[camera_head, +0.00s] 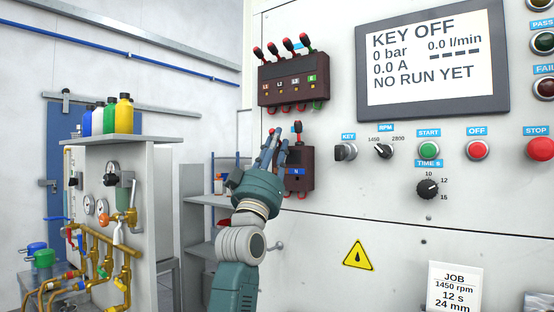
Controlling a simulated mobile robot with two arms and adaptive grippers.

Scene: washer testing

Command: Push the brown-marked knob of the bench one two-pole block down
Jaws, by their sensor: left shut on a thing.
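The two-pole block (308,156) is a dark maroon box on the grey panel, below a larger block. Its right knob (298,127) is black and red and stands up above the box, over a blue N label (296,171). My left gripper (275,142) is in front of the block's left half, fingers pointing up. It is shut on the left knob at the block's top edge. The fingers hide most of that knob and its marking, so I cannot see the brown colour. My right gripper is not in view.
Just above, a larger block (292,92) carries several upright knobs, with red leads below. A key switch (345,151) and the RPM selector (383,151) are to the right, under the display (433,62). A pipe rig (105,245) stands at left.

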